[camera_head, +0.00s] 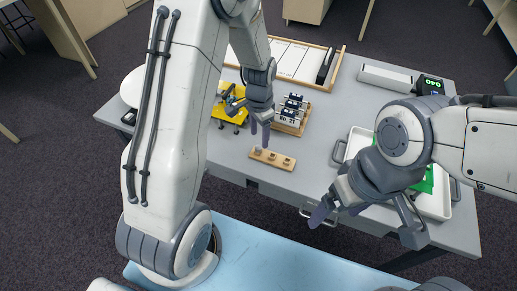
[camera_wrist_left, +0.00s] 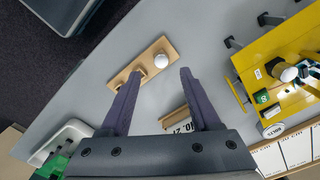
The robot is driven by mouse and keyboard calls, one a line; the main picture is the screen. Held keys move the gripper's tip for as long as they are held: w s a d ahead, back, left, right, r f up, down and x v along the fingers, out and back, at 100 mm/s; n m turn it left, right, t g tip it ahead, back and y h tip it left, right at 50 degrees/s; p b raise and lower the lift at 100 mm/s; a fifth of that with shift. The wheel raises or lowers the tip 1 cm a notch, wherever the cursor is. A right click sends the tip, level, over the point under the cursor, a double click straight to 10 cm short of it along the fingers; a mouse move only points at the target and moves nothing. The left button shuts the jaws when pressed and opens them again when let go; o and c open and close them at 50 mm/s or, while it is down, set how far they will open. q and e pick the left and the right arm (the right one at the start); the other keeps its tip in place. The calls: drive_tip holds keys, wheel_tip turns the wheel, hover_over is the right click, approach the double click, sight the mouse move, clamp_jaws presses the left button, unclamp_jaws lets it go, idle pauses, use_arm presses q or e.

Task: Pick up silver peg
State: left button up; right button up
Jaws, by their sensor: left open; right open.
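A wooden block (camera_head: 280,165) with several small pieces in a row lies near the table's front edge. In the left wrist view the block (camera_wrist_left: 150,55) carries a round, pale silver-white peg top (camera_wrist_left: 160,61), which looks like the silver peg. Another piece beside it is partly hidden by a finger. My left gripper (camera_head: 259,134) is open and empty above the block. In its wrist view the peg top lies between and just beyond the fingertips (camera_wrist_left: 159,75). My right gripper (camera_head: 365,226) is open and empty over the front right of the table.
Behind the block stands a wooden rack (camera_head: 290,127) with dark-labelled items. A yellow stand (camera_head: 228,108) is at left. A white tray (camera_head: 442,206) with green contents is at right, partly behind my right arm. The grey tabletop (camera_head: 315,165) right of the block is clear.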

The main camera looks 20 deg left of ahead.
sight(258, 147)
use_arm(q)
wheel_tip(258, 147, down, 5)
drive_tip(key=shift+a+f, duration=0.1)
drive_tip(key=shift+a, duration=0.05)
drive_tip(key=shift+c, duration=0.3)
clamp_jaws()
